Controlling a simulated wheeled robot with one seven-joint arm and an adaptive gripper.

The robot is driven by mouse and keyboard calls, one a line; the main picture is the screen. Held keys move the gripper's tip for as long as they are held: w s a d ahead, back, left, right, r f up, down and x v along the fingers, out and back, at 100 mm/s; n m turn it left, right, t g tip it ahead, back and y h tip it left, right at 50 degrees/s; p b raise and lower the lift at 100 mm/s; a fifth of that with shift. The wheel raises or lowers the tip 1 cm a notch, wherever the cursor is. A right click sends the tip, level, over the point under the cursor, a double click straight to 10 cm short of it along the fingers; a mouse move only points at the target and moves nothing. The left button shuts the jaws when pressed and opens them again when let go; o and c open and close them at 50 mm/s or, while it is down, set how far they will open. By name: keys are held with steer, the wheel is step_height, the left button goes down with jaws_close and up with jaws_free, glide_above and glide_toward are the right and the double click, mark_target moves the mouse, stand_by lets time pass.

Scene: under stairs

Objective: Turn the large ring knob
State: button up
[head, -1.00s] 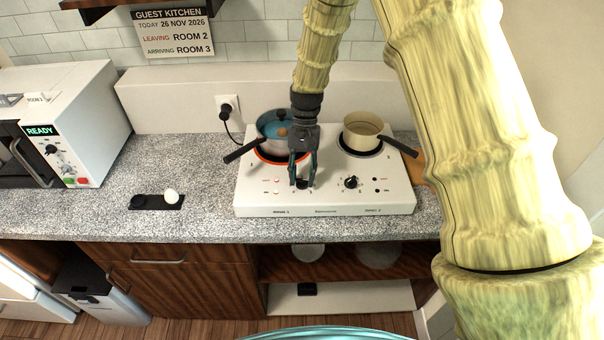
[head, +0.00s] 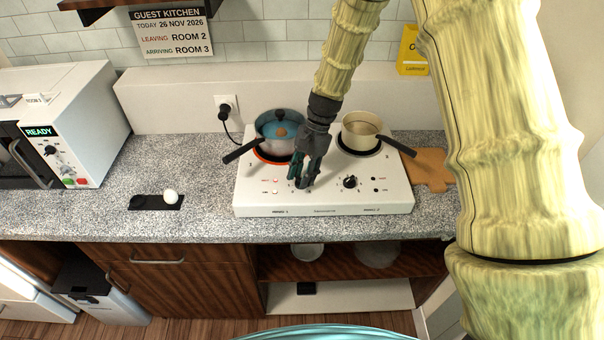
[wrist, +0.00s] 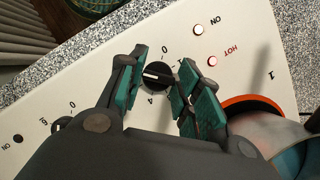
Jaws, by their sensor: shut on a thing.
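The white two-ring hob (head: 325,200) stands on the counter. Its left ring (head: 262,157) glows orange under a blue-lidded pot (head: 280,130). The black knob for that ring (wrist: 157,76) sits between my fingers in the wrist view, with a white pointer line and the marks 0, 1 and 4 around it. My gripper (head: 303,182) is shut on this knob, one teal finger pad on each side. It also shows in the wrist view (wrist: 166,78).
The other knob (head: 350,182) is right of my gripper. A cream pot (head: 362,130) stands on the right ring, its handle pointing right. The blue-lidded pot's handle (head: 241,152) points left. A wooden board (head: 432,168) lies to the right. The counter left of the hob is largely clear.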

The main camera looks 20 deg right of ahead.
stand_by(0.4)
steer(key=o, duration=1)
steer(key=v, duration=1.2)
steer(key=shift+f, duration=0.1)
